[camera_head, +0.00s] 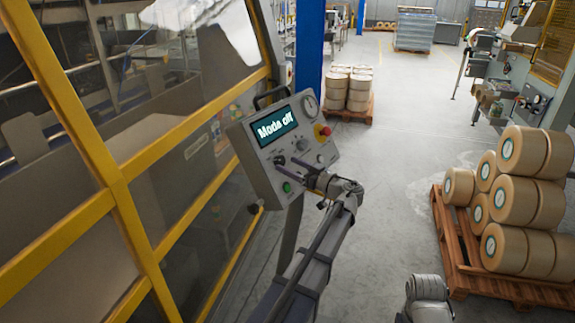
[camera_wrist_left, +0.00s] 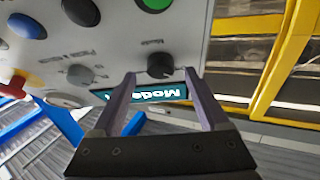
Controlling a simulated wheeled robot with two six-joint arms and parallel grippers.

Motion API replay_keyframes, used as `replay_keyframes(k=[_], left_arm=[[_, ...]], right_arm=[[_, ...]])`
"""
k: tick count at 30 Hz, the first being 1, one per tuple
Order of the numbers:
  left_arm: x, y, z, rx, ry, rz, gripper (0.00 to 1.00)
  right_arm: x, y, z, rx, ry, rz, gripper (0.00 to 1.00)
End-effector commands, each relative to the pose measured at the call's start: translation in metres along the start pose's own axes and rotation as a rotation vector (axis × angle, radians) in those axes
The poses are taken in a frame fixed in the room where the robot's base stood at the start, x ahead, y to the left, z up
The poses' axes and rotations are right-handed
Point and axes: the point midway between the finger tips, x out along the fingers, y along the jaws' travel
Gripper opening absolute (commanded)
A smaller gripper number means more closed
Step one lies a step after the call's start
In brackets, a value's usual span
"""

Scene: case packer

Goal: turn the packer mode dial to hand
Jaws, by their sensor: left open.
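The packer control panel (camera_head: 255,165) is a tilted grey box, and its screen (camera_head: 277,126) reads "Mode off". In the left wrist view the panel appears upside down. The black mode dial (camera_wrist_left: 160,65) shows there beside a small label, with the screen (camera_wrist_left: 150,92) behind my fingers. In the head view the dial (camera_head: 280,160) is small and close to my fingertips. My left gripper (camera_head: 289,168) is open in front of the panel. In the left wrist view its fingertips (camera_wrist_left: 160,74) lie on either side of the dial, apart from it. Touching cannot be told. My right gripper is not in view.
The panel also carries a second knob (camera_wrist_left: 80,74), a green button (camera_head: 287,187), a red stop button (camera_head: 325,131) and a gauge (camera_head: 311,104). A yellow-framed guard (camera_head: 120,190) stands left. A pallet (camera_head: 470,278) of rolls stands right, with open floor between.

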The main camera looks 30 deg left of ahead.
Motion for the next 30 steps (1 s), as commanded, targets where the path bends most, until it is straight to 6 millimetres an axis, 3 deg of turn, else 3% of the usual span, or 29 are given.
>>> replay_keyframes(k=[6,15,30], left_arm=[[0.016,0.000,0.000,0.000,0.000,0.000,0.78],[0.018,0.000,0.000,0.000,-0.001,0.000,0.78],[0.018,0.000,0.000,0.000,-0.001,0.000,0.22]], right_arm=[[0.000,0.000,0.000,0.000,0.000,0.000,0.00],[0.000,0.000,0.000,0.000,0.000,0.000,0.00],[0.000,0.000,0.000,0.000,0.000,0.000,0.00]])
